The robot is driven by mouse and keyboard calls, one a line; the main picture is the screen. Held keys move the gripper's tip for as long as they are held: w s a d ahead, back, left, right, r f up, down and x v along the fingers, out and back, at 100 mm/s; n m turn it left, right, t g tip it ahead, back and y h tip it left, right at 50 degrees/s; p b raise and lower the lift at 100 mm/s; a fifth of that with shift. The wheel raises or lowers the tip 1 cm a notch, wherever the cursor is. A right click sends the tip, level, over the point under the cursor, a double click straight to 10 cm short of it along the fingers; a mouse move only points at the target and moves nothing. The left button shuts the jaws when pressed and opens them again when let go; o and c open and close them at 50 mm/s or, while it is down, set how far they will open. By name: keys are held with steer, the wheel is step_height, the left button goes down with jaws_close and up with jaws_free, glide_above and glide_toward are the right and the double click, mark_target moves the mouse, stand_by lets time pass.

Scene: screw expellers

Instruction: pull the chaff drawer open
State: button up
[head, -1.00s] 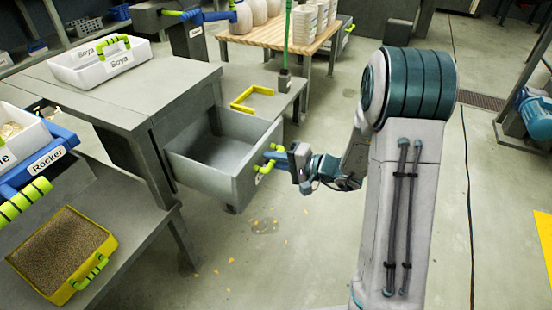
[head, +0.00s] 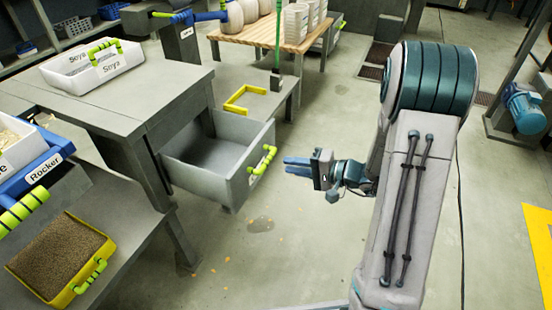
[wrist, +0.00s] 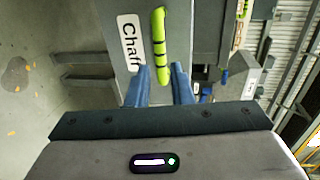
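The chaff drawer (head: 215,190) is a grey box standing well out of the grey bench, and its inside looks empty. Its green handle (head: 263,162) is on the front face. In the wrist view the handle (wrist: 159,45) shows upright beside the white "Chaff" label (wrist: 130,42). My gripper (head: 288,167) is to the right of the handle in the head view, apart from it, with nothing in it. In the wrist view its two blue fingers (wrist: 163,87) are spread, with the handle ahead between their tips.
A white Soya tray (head: 93,66) sits on the bench top (head: 130,95). A yellow bin of brown grain (head: 62,257) is at lower left. Floor to the right of the drawer is clear.

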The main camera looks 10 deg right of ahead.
steer(key=p+v, duration=0.1)
steer(key=v, duration=0.4)
steer(key=shift+s+d, duration=0.15)
steer(key=shift+d, duration=0.05)
steer(key=shift+r, duration=0.1)
steer(key=s+a+r+n+g+h+p, duration=0.1)
steer(key=s+a+r+g+p, duration=0.2)
steer(key=r+p, duration=0.35)
steer(key=s+a+r+n+g+h+p, duration=0.2)
steer(key=s+r+g+p, duration=0.1)
steer(key=s+r+p, duration=0.4)
steer(key=s+a+r+n+g+h+p, duration=0.1)
steer(key=s+a+r+g+p, duration=0.15)
steer(key=r+p, duration=0.45)
steer(key=s+d+r+t+h+p, duration=0.1)
steer(key=d+r+h+p, duration=0.1)
steer(key=r+p, duration=0.3)
steer(key=s+d+r+n+t+h+p, duration=0.1)
steer(key=r+h+p, duration=0.3)
steer(key=r, duration=0.7)
steer(key=s+d+r+t+h+p, duration=0.1)
steer(key=s+d+r+h+p, duration=0.2)
steer(key=r+p, duration=0.3)
step_height(320, 180, up, 3)
steer(key=shift+d+f+n+h, duration=0.15)
steer(key=shift+d+n+h, duration=0.15)
steer(key=shift+d+n, duration=0.15)
